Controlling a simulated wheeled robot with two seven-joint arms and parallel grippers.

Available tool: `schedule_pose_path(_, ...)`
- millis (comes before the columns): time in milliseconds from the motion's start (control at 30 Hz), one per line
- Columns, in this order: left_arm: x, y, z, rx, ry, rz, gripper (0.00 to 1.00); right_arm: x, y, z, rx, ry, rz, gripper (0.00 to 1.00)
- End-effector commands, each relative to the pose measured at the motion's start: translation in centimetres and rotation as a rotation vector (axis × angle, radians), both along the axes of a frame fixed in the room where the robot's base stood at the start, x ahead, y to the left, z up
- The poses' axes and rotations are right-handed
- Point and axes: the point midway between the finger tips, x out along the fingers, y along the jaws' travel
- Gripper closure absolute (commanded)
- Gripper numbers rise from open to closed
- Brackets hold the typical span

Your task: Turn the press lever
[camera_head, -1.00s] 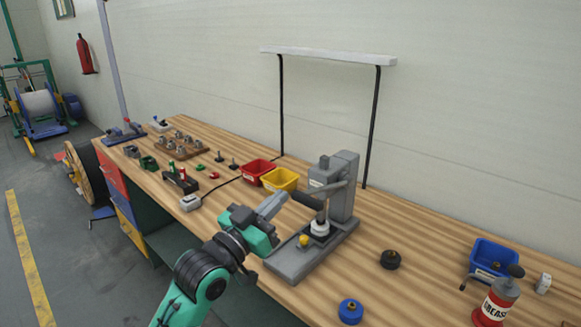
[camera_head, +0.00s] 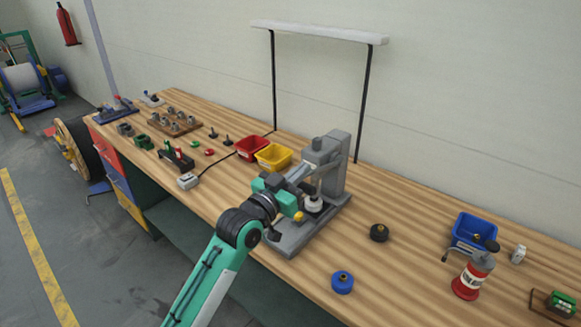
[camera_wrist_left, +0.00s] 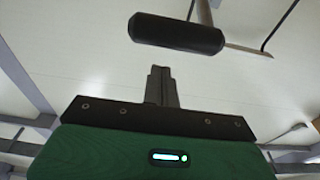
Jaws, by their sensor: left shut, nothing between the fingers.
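The grey arbor press (camera_head: 338,165) stands on the wooden bench. Its lever's black cylindrical handle (camera_wrist_left: 176,33) lies across the top of the left wrist view, just beyond my left gripper's fingertips (camera_wrist_left: 160,72). The fingers are together, with nothing between them, and a gap shows between them and the handle. In the head view my left gripper (camera_head: 298,174) is in front of the press and partly covers its lever. A white round part (camera_head: 313,204) sits under the press ram. A small yellow knob (camera_head: 298,216) is at the press base. My right gripper is not in view.
Red (camera_head: 252,148) and yellow (camera_head: 273,156) bins stand left of the press. A black part (camera_head: 379,233), a blue part (camera_head: 343,282), a blue bin (camera_head: 474,232) and a red grease can (camera_head: 472,276) stand to the right. A lamp frame (camera_head: 320,32) rises behind.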

Motion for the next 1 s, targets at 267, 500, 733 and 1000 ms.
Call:
schedule_pose_path(267, -0.4, 0.2, -2.1, -0.001, -0.002, 0.0, 1.0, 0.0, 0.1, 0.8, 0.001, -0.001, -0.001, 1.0)
schedule_pose_path(500, -0.4, 0.3, -2.2, -0.002, -0.002, 0.0, 1.0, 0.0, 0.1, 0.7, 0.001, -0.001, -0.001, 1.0)
schedule_pose_path(733, -0.5, 0.3, -3.0, -0.008, -0.013, 0.0, 1.0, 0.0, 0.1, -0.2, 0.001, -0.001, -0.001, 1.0)
schedule_pose_path(1000, -0.9, 0.7, -5.3, -0.05, -0.07, 0.001, 1.0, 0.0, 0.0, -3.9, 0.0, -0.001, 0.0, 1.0)
